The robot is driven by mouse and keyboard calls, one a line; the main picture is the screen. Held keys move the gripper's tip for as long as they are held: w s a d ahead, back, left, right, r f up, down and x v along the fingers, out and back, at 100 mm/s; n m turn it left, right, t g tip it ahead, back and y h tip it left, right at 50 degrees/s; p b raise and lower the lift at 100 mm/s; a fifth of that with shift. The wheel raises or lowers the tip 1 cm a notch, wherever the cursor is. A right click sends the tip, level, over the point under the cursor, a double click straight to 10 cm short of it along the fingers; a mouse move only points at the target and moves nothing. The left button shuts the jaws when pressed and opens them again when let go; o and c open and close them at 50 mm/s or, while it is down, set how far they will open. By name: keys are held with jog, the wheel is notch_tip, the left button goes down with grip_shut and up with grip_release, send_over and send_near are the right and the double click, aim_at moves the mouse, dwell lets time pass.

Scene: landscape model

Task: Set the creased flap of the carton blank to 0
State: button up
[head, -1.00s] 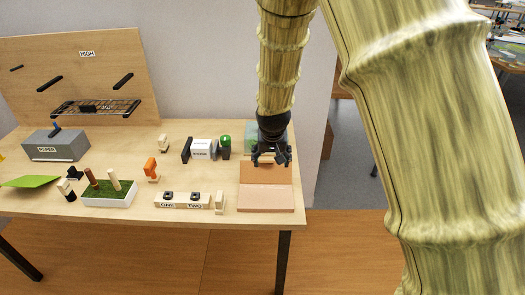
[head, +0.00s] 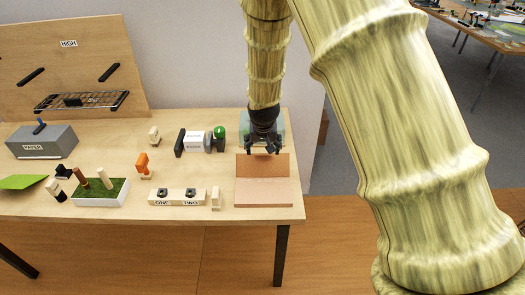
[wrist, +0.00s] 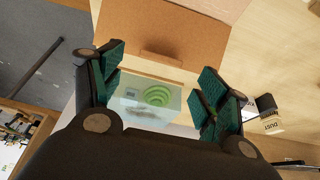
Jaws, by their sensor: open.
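The carton blank (head: 264,193) lies at the right front of the table, a flat pale pink-brown panel. Its creased flap (head: 263,167) stands raised at a tilt along the back edge, darker brown. The flap also shows at the top of the wrist view (wrist: 165,25), with a small tab (wrist: 162,58) on it. My gripper (head: 264,150) is just behind and above the flap's top edge in the head view, fingers apart. In the wrist view my gripper (wrist: 160,92) is open, with nothing clearly between its green pads. Contact with the flap cannot be told.
A translucent teal box (head: 246,127) stands behind my gripper; a green spiral shows on it in the wrist view (wrist: 157,95). A ONE/TWO block (head: 178,197) and pale block (head: 215,198) are left of the carton.

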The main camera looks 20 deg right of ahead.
send_over(263, 165)
jog(key=w, duration=0.1)
jog(key=shift+d+f+p, duration=0.1)
jog(key=shift+f+p, duration=0.35)
jog(key=shift+f, duration=1.75)
jog(key=c, duration=1.5)
jog(key=shift+o, duration=0.2)
